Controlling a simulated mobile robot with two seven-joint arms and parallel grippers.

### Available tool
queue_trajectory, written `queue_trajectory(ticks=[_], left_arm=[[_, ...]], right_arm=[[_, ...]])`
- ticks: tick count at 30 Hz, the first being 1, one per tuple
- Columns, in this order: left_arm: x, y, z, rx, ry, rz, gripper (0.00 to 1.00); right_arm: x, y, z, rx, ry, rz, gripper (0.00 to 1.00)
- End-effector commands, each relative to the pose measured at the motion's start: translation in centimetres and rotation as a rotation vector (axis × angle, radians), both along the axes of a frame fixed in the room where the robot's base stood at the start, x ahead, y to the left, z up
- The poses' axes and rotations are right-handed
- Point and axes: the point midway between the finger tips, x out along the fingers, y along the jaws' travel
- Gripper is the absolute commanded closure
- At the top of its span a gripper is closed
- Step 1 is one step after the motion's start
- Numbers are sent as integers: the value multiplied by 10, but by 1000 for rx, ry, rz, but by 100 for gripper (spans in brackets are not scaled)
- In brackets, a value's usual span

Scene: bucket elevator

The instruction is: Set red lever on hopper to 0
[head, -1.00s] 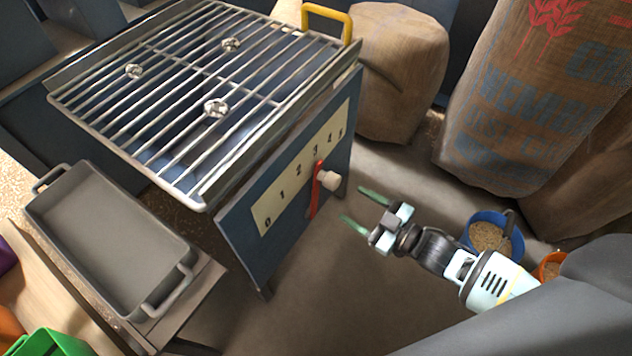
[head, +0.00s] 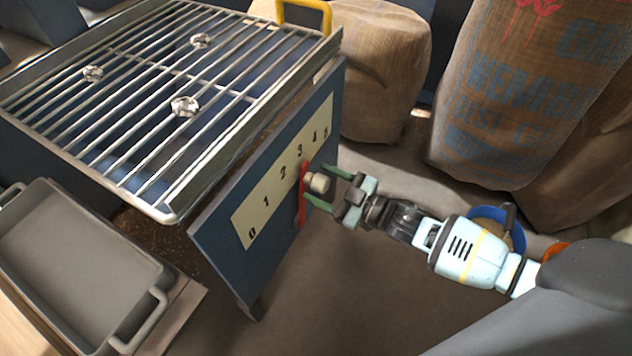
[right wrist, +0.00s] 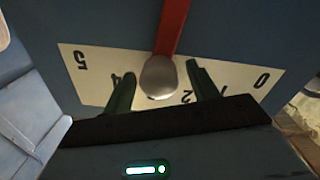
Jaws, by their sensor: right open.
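The red lever (head: 303,196) is on the blue front panel of the hopper (head: 262,235), with a pale knob (head: 319,183) at its upper end. It stands near the 3 on the cream scale (head: 284,174), which runs from 0 at lower left to 5 at upper right. My right gripper (head: 323,186) is open, its green fingers on either side of the knob. The right wrist view shows the knob (right wrist: 158,77) between the two open fingers (right wrist: 163,92), below the red lever (right wrist: 172,28). I cannot tell whether the fingers touch it. My left gripper is not in view.
A metal grate (head: 150,95) with several pale lumps covers the hopper, with a yellow handle (head: 305,8) at its back. A grey tray (head: 75,270) sits at lower left. Sacks (head: 375,70) stand behind, and a blue bucket (head: 513,222) is at right.

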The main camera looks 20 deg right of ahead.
Motion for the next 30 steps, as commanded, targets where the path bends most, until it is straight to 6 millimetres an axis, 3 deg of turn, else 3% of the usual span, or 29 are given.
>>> queue_trajectory(ticks=[6,15,28,30], left_arm=[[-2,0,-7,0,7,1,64],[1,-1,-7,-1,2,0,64],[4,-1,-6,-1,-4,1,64],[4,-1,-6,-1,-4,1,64]], right_arm=[[14,10,-1,-1,1,0,41],[15,11,0,-1,1,0,43],[15,10,0,-1,0,0,99],[15,10,0,-2,0,0,100]])
